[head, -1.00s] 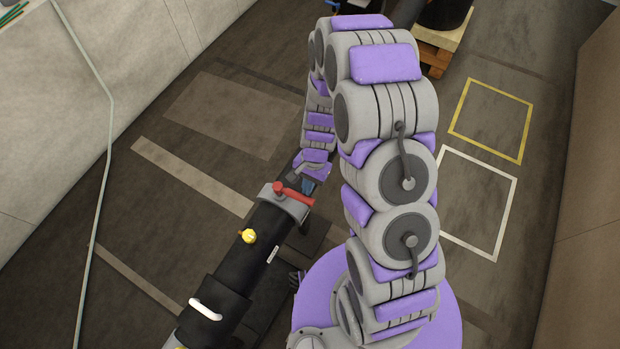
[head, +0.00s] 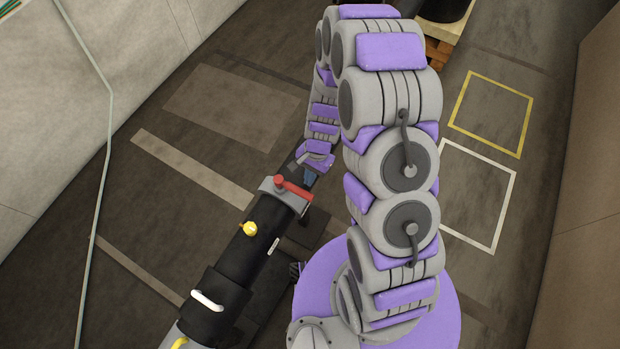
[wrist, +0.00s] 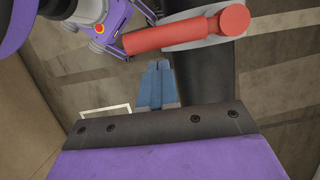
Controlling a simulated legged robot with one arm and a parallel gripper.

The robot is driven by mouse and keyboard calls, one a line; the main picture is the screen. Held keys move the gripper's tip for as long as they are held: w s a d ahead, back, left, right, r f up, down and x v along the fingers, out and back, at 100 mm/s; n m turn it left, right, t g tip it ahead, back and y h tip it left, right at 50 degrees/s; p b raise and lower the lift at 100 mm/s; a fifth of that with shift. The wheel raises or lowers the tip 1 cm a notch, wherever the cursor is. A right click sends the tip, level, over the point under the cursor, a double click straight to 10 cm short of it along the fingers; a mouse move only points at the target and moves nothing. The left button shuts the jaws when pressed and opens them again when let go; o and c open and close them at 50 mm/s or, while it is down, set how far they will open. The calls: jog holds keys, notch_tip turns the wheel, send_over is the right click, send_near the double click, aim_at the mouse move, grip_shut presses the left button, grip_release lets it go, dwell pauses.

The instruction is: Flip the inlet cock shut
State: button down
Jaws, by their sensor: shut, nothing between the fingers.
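The inlet cock's red lever (head: 292,187) sits on a grey collar (head: 268,186) around a black pipe in the head view. Its handle points right and slightly down from a round red hub, across the pipe. In the wrist view the red lever (wrist: 170,36) lies across the top, with its hub at the right and its free end at the left. My gripper (wrist: 156,66) has its blue fingers shut and empty, with the tips just below the handle in the picture. I cannot tell whether they touch it.
A yellow knob (head: 250,228) and a white handle (head: 207,301) sit farther down the black pipe (head: 238,258). A pale wall stands at the left. The floor at the right is clear, with yellow (head: 491,76) and white (head: 498,172) outlined squares. A wooden pallet (head: 441,45) stands at the top.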

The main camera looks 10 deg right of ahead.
jog(key=w+d+p+v, duration=0.1)
jog(key=d+v, duration=0.1)
jog(key=v, duration=0.9)
jog(key=shift+w+f, duration=0.2)
jog(key=shift+w, duration=0.15)
jog(key=s+d+r+n+b, duration=0.1)
jog(key=s+r+n+b, duration=0.25)
jog(key=s+r, duration=0.75)
jog(key=s+d+r+n+h, duration=0.1)
jog(key=s+d+r+n, duration=0.1)
jog(key=s+r, duration=0.2)
jog(key=s+d+r+n+h+b, duration=0.1)
jog(key=s+r, duration=0.3)
jog(key=s, duration=0.5)
jog(key=shift+s+d+n+t, duration=0.3)
jog(key=shift+d+n+t, duration=0.15)
jog(key=shift+n, duration=0.4)
jog(key=shift+a+r, duration=0.1)
jog(key=shift+a, duration=0.1)
